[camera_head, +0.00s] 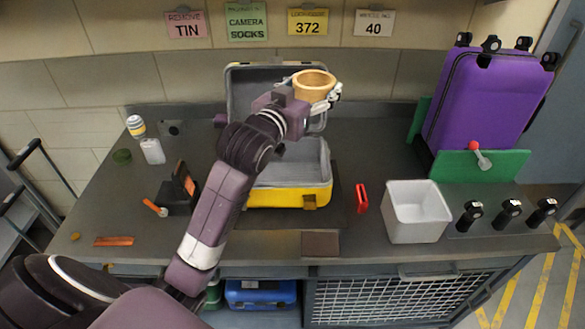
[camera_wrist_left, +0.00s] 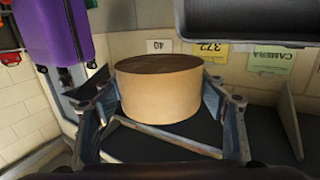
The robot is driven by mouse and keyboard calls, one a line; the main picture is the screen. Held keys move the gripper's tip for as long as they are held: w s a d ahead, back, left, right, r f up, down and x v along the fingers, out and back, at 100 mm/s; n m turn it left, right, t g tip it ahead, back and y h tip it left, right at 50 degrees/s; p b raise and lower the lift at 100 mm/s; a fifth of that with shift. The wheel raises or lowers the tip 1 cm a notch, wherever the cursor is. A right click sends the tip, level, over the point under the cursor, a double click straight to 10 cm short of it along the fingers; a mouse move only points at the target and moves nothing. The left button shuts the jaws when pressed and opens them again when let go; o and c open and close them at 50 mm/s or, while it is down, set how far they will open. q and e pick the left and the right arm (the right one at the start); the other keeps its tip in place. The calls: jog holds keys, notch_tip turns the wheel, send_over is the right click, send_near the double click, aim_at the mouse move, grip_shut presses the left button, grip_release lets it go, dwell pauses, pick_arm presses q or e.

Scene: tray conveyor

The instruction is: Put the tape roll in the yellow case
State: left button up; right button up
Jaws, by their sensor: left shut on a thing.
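The tape roll (camera_head: 314,86) is a tan ring, held up in the air by my left gripper (camera_head: 318,103). In the left wrist view the tape roll (camera_wrist_left: 160,92) fills the space between the two fingers of the left gripper (camera_wrist_left: 168,115), which is shut on it. The yellow case (camera_head: 318,195) stands open on the counter with its grey lining showing and its lid raised at the back. The roll is above and behind the case's right part, in front of the raised lid. My left arm hides the left part of the case. My right gripper is not in view.
A white bin (camera_head: 416,214) and a red item (camera_head: 361,198) stand right of the case. A purple suitcase (camera_head: 478,102) is at the back right, by a green panel with a red-knobbed lever (camera_head: 478,155). A dark holder (camera_head: 178,194) and orange tools lie left.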

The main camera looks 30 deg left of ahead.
pick_arm(q)
notch_tip(320, 180, down, 18)
jog(key=shift+b, duration=0.4)
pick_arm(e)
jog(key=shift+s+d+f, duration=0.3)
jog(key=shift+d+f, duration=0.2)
pick_arm(q)
jog(key=shift+f, duration=0.2)
jog(key=shift+f, duration=0.5)
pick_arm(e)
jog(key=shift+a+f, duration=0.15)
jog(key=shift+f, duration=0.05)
pick_arm(q)
jog(key=o, duration=1.3)
jog(key=shift+r, duration=0.15)
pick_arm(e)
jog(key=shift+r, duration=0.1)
